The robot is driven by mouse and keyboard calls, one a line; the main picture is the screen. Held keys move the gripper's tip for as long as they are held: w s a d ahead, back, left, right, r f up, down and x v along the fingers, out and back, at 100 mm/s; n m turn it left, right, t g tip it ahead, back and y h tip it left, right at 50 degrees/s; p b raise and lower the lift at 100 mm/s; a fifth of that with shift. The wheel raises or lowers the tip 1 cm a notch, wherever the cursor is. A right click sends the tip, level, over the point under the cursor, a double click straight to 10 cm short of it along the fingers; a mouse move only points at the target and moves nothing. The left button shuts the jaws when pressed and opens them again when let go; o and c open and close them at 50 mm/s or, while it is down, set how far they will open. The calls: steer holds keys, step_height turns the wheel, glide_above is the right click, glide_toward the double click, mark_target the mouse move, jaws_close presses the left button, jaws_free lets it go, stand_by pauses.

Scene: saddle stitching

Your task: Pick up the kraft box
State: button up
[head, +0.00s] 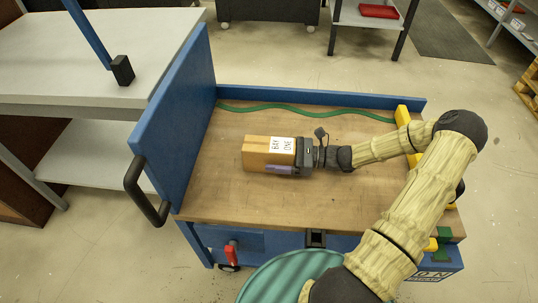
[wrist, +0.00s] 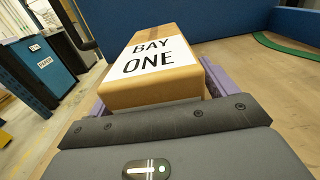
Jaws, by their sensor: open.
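The kraft box (head: 257,150) is a brown carton with a white label reading BAY ONE, lying on the wooden deck of a blue cart. In the wrist view the box (wrist: 160,82) fills the middle, just ahead of the gripper body. My gripper (head: 279,154) reaches in from the right at the box's right end. Its purple fingers show on both sides of the box in the wrist view (wrist: 158,97). The jaws are open, with the box between them. Whether either finger touches the box cannot be told.
The cart's wooden deck (head: 220,195) is clear around the box. A tall blue end panel (head: 180,110) stands to the left and a low blue rail (head: 320,97) at the back. A green cord (head: 300,107) lies along the rail. A grey table (head: 75,60) adjoins the left.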

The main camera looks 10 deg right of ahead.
steer(key=c, duration=1.5)
step_height(320, 180, up, 18)
steer(key=p, duration=0.5)
steer(key=shift+p, duration=0.3)
